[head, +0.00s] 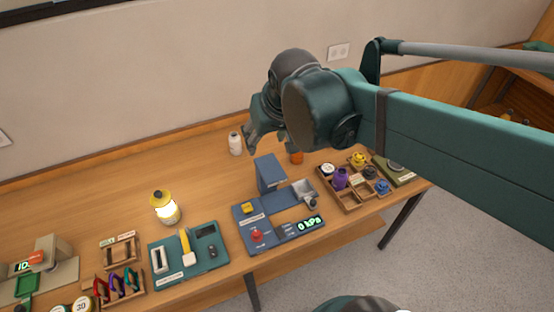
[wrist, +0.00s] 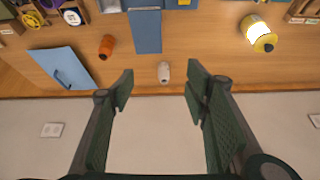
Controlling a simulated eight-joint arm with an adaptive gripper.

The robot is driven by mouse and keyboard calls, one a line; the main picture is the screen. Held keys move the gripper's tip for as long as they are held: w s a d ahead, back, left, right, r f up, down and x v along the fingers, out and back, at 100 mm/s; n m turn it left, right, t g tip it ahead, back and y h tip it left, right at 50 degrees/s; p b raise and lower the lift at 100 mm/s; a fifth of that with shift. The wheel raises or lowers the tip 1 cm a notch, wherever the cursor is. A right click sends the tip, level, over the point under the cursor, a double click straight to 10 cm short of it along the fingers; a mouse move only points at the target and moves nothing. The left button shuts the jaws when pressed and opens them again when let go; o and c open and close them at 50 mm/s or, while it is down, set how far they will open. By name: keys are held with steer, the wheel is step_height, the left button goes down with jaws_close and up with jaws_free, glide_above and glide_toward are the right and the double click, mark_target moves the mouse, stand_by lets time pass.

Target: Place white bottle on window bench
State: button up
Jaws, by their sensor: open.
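The white bottle (head: 235,144) stands upright at the back of the long wooden bench (head: 105,205), near the wall. It also shows in the wrist view (wrist: 164,72), beyond the fingertips and between their lines. My gripper (head: 262,140) is open and empty, above the back of the bench just right of the bottle in the head view. In the wrist view the two fingers (wrist: 160,86) are spread wide, with a gap to the bottle. I cannot tell whether this bench is the window bench; no other bench is clearly labelled.
An orange bottle (wrist: 106,47) stands near the white one, beside a blue panel (wrist: 60,68). A blue pressure device (head: 270,212) and a lit yellow lantern (head: 165,207) stand in front. A compartment tray (head: 350,202) is at right. The bench left of the white bottle is clear.

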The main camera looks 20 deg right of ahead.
steer(key=s+f+t, duration=0.1)
steer(key=s+f, duration=0.1)
steer(key=s, duration=0.6)
steer(key=shift+s+n+t, duration=0.15)
steer(key=shift+n+t, duration=0.15)
